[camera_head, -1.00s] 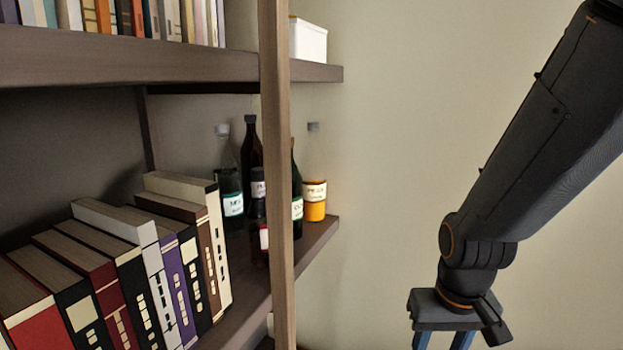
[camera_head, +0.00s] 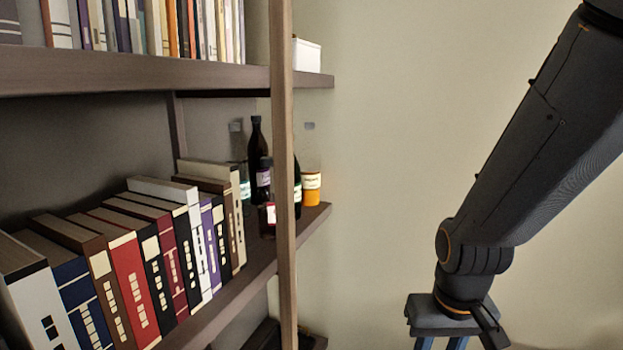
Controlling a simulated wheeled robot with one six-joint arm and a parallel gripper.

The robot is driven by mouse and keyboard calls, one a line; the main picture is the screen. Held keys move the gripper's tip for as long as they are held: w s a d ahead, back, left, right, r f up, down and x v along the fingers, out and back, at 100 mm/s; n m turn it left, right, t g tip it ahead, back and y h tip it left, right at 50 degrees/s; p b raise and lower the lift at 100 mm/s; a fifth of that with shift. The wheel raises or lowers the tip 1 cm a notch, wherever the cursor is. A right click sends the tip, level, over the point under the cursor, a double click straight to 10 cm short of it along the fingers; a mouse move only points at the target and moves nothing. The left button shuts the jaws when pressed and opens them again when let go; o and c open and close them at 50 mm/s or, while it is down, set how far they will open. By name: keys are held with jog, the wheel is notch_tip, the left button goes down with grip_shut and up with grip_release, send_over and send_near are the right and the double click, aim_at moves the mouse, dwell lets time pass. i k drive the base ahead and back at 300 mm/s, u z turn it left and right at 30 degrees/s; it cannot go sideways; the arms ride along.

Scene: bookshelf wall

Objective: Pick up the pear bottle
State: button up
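The likely pear bottle (camera_head: 311,186) is a clear bottle with a grey cap and orange contents. It stands upright at the right end of the middle shelf, just right of the wooden post. Its white label is too blurred to read now. My gripper (camera_head: 441,343) hangs at the bottom right, well to the right of the shelf and away from the bottle. Its two blue fingers stand apart with nothing seen between them, so it looks open. The fingertips are cut off by the lower picture edge.
The wooden post (camera_head: 282,140) partly hides several dark bottles, including a tall one (camera_head: 256,150). Leaning books (camera_head: 130,280) fill the shelf's left part. The upper shelf (camera_head: 150,73) overhangs the bottles and holds a white box (camera_head: 306,56). Right of the shelf is bare wall.

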aim_at(309, 154)
jog(key=z, duration=0.75)
jog(key=i, duration=0.8)
jog(key=u, duration=0.35)
